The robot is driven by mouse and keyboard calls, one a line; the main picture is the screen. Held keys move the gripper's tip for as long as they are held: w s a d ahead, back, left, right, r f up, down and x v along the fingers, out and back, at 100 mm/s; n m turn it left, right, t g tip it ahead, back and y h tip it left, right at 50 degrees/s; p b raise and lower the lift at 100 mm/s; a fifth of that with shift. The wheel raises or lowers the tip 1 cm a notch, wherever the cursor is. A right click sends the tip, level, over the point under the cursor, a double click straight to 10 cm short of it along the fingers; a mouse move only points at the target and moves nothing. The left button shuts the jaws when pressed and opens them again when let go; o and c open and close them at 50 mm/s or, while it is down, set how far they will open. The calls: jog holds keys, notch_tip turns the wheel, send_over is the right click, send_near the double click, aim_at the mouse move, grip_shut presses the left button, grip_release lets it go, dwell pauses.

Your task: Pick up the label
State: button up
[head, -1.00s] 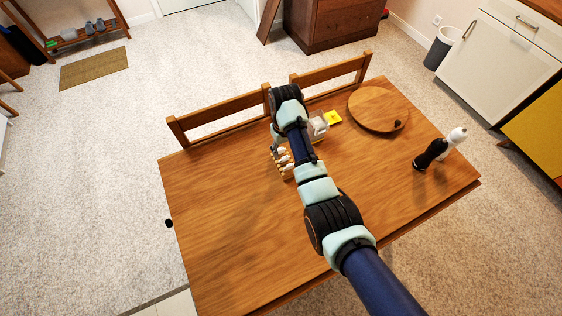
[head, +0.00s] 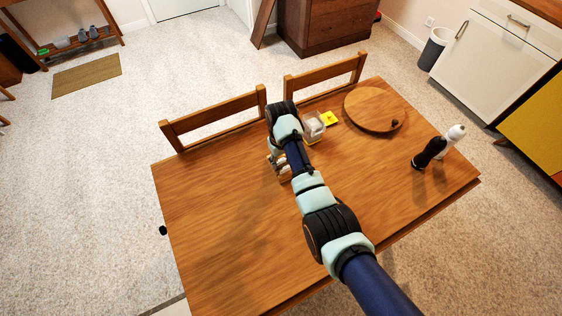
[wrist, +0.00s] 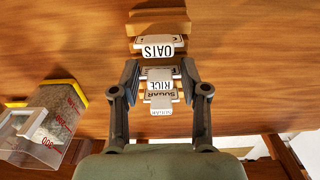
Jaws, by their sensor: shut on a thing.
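In the wrist view, several white labels with black lettering stand in a slotted wooden rack (wrist: 160,27). The OATS label (wrist: 158,48) is farthest up the picture, apart from my fingers. My gripper (wrist: 160,76) is shut on the RICE label (wrist: 160,85), one finger at each end of it. A label reading SUGAR (wrist: 160,97) shows just below it, and a smaller label (wrist: 161,112) below that is hard to read. In the head view the rack (head: 284,175) is partly covered by my arm, and my fingers are hidden.
A clear container with a yellow edge and red lettering (wrist: 45,120) stands beside the rack. The table's left side is clear.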

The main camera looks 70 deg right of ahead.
jog(key=shift+r, duration=0.15)
notch_tip(320, 180, up, 20)
jog(key=p, duration=1)
